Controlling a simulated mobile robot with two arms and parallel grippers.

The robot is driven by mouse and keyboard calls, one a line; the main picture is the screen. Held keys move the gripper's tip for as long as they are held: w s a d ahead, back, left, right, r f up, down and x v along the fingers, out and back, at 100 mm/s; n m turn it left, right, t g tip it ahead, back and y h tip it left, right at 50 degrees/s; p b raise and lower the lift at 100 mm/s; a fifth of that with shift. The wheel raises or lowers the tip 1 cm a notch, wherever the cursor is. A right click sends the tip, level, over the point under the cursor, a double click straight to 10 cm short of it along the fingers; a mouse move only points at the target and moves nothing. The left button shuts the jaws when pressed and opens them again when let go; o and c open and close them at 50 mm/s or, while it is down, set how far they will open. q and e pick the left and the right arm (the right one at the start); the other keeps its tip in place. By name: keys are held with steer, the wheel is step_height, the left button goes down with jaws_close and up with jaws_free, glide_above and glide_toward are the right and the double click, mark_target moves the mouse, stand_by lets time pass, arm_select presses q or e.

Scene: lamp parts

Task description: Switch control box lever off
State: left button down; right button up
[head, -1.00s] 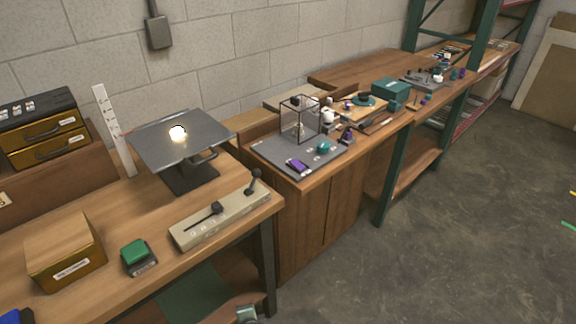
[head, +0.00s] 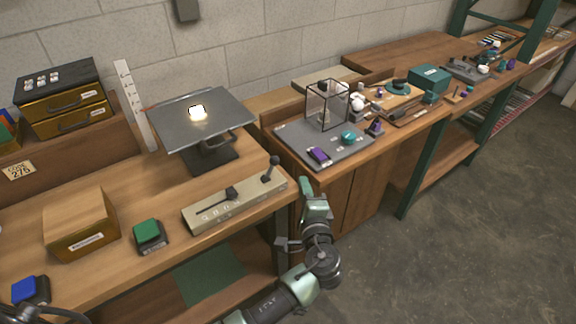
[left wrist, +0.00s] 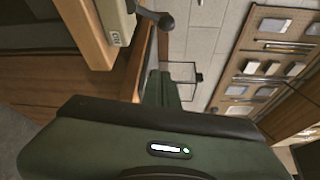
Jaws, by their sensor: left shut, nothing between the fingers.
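The control box (head: 235,203) is a long beige box near the front edge of the workbench. A dark lever with a ball knob (head: 272,168) stands up at its right end, and a dark slider handle (head: 231,192) lies along its top. In the left wrist view the box (left wrist: 116,20) is at the top, and its ball-topped lever (left wrist: 158,18) sticks out to the right. My left gripper (head: 306,186) is shut and empty, in front of the bench edge, to the right of the lever and apart from it. My right gripper is not in view.
A lit lamp plate (head: 203,118) stands behind the box. A green button (head: 147,232), a cardboard box (head: 82,224) and a blue button (head: 30,290) are to the left. A grey board (head: 300,150) with a glass case is on the right-hand cabinet.

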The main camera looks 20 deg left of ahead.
mark_target(270, 169)
arm_select(q)
steer(key=p+x, duration=0.1)
steer(key=x, duration=0.9)
steer(key=shift+r+p, duration=0.1)
steer(key=shift+p, duration=0.2)
steer(key=shift+s+a+r+p, duration=0.15)
steer(key=shift+s+a+p, duration=0.35)
steer(key=shift+a+p, duration=0.1)
steer(key=shift+s+a+r+p, duration=0.15)
steer(key=shift+s+a+p, duration=0.35)
steer(key=shift+a+p, duration=0.1)
steer(key=shift+s+a, duration=0.2)
steer(key=shift+s, duration=0.2)
steer(key=shift+w+f, duration=0.1)
